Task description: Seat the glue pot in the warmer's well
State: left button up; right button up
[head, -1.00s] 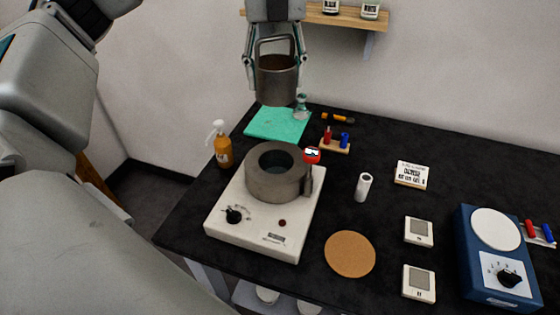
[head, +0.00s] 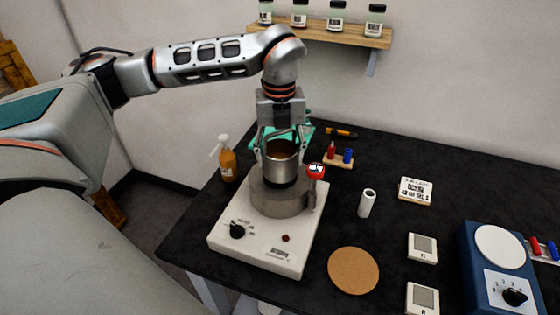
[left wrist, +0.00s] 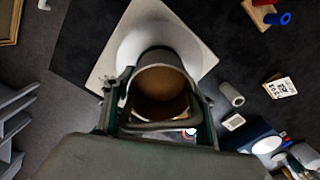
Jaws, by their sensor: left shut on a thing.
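The glue pot (head: 282,170) is a grey metal pot with brown contents and a raised handle. My left gripper (head: 280,152) is shut on it and holds it upright. The pot's base is at the ring's mouth and hides most of the well. I cannot tell how far the base is inside. In the left wrist view the pot (left wrist: 160,82) sits between the fingers, above the white warmer (left wrist: 127,42). My right gripper is not in view.
A red-topped thermometer-like item (head: 316,171) stands close at the ring's right. An amber spray bottle (head: 228,164) stands left. A cork disc (head: 353,271), a white roll (head: 367,203) and a blue device (head: 495,265) lie right. A wall shelf (head: 330,34) is behind.

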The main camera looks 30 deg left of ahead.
pick_arm(q)
jog(key=shift+f, duration=0.95)
jog(key=shift+f+b, duration=0.45)
jog(key=shift+f, duration=0.15)
jog(key=o, duration=1.4)
jog(key=shift+c, duration=0.2)
notch_tip(320, 180, up, 13)
jog(key=shift+r, duration=0.15)
